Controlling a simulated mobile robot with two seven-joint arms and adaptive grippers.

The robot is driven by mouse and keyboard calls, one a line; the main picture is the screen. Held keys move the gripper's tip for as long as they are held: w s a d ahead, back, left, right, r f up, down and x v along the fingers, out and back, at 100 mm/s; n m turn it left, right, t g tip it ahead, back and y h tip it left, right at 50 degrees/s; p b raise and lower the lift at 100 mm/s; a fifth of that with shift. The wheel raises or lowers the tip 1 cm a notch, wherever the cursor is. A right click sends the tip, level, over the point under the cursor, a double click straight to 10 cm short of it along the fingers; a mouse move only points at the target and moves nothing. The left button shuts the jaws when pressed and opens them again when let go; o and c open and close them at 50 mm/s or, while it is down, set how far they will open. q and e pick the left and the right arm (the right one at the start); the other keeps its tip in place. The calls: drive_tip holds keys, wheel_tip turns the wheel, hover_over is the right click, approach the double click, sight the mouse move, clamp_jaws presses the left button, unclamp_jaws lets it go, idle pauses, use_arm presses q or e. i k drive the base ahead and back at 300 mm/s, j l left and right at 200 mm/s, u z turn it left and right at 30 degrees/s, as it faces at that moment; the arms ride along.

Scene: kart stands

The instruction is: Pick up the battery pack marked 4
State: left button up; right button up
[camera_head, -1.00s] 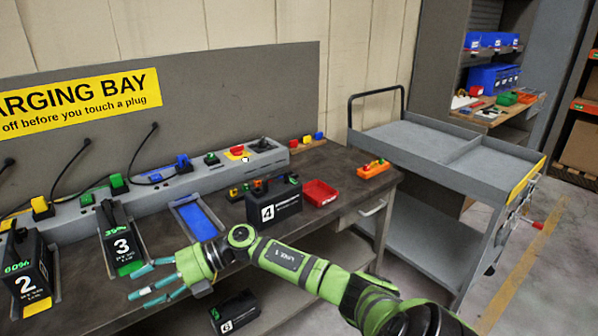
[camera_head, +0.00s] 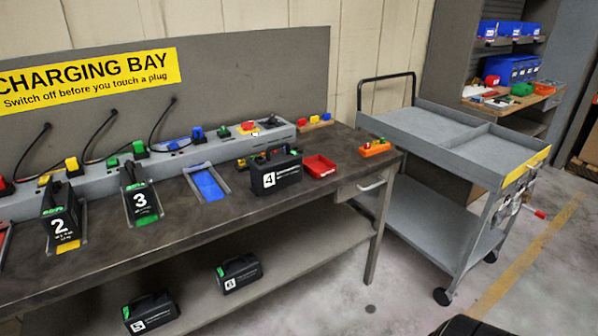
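The battery pack marked 4 (camera_head: 277,174) is a black box with a white 4 label and a handle on top. It stands on the dark workbench (camera_head: 330,200), between an empty blue-floored slot (camera_head: 208,184) and a red tray (camera_head: 319,166). Nothing covers its front. Neither gripper shows in the head view now. A dark shape at the bottom right edge may be part of my own body.
Packs 2 (camera_head: 62,217) and 3 (camera_head: 140,197) stand in slots on the left. Packs 5 (camera_head: 150,313) and 6 (camera_head: 239,273) are on the lower shelf. An orange holder (camera_head: 374,149) sits at the right end. A grey cart (camera_head: 440,150) stands to the right.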

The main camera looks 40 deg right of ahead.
sight(270, 173)
drive_tip(key=i+l+z, duration=0.1)
drive_tip(key=z, duration=0.35)
drive_tip(key=i+z, duration=0.55)
drive_tip(key=z, duration=0.3)
drive_tip(key=i+j+z, duration=0.15)
drive_tip(key=z, duration=0.3)
drive_tip(key=i+j+z, duration=0.15)
drive_tip(key=i+j, duration=0.65)
drive_tip(key=k+l+u, duration=0.1)
drive_tip(key=l, duration=0.2)
drive_tip(key=k+l+u, duration=0.1)
drive_tip(key=k+l, duration=0.15)
